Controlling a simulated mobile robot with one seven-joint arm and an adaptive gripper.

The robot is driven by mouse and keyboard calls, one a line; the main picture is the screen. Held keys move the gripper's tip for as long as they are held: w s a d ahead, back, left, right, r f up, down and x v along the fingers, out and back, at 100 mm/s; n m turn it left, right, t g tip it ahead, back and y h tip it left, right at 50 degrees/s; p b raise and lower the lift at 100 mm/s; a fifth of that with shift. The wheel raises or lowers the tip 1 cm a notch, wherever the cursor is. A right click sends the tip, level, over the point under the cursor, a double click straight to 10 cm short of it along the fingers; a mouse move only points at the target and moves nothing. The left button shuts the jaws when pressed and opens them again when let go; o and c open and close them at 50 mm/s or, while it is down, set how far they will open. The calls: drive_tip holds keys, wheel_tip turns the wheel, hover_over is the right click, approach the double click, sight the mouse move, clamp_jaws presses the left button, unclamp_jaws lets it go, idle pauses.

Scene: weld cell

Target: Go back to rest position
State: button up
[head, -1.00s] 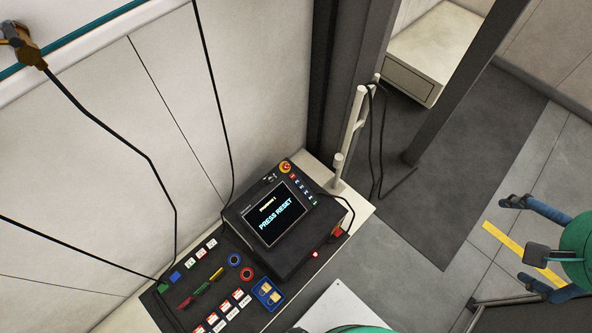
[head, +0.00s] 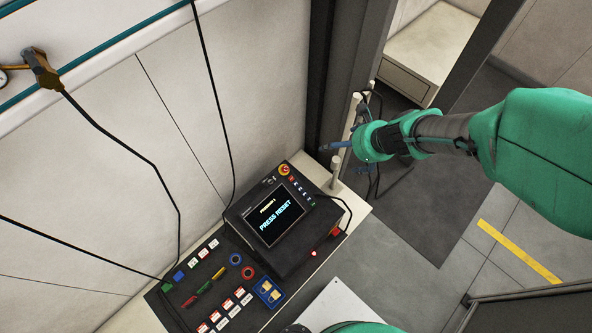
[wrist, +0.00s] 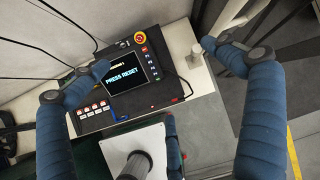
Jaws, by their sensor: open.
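My gripper (head: 342,160) is in the head view, at the end of my green arm, above the right end of the control console near the white upright post. Its blue fingers point left and part of them is hidden by the wrist. In the wrist view my gripper (wrist: 155,65) shows its blue padded fingers spread wide apart, with nothing held between them. The pendant screen (head: 275,214) reads "PRESS RESET" and sits below and left of my gripper; it also shows between the fingers in the wrist view (wrist: 123,75).
The console (head: 215,270) carries coloured buttons, a red emergency stop (head: 284,169) and a blue-framed double switch (head: 268,291). A white wall with hanging black cables (head: 140,150) stands at the left. A dark frame post (head: 350,70) rises behind my gripper. Open grey floor (head: 415,260) lies at the right.

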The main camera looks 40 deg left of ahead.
drive_tip(key=s+a+f+m, duration=0.2)
drive_tip(key=s+f, duration=0.1)
drive_tip(key=f, duration=0.3)
drive_tip(key=s+a+f+m, duration=0.2)
drive_tip(key=s+a+f, duration=0.1)
drive_tip(key=f, duration=0.3)
drive_tip(key=shift+g+h+p, duration=0.3)
drive_tip(key=shift+h+p, duration=0.1)
drive_tip(key=shift+p, duration=0.05)
drive_tip(key=shift+a+f, duration=0.1)
drive_tip(key=shift+f, duration=0.1)
drive_tip(key=b+x, duration=0.6)
drive_tip(key=x, duration=0.3)
drive_tip(key=shift+a+f, duration=0.2)
drive_tip(key=shift+f, duration=0.15)
drive_tip(key=shift+d+r, duration=0.1)
drive_tip(key=shift+r, duration=0.05)
drive_tip(key=p+v, duration=0.6)
drive_tip(key=v, duration=0.3)
drive_tip(key=shift+d+r, duration=0.15)
drive_tip(key=shift+r, duration=0.2)
idle(0.4)
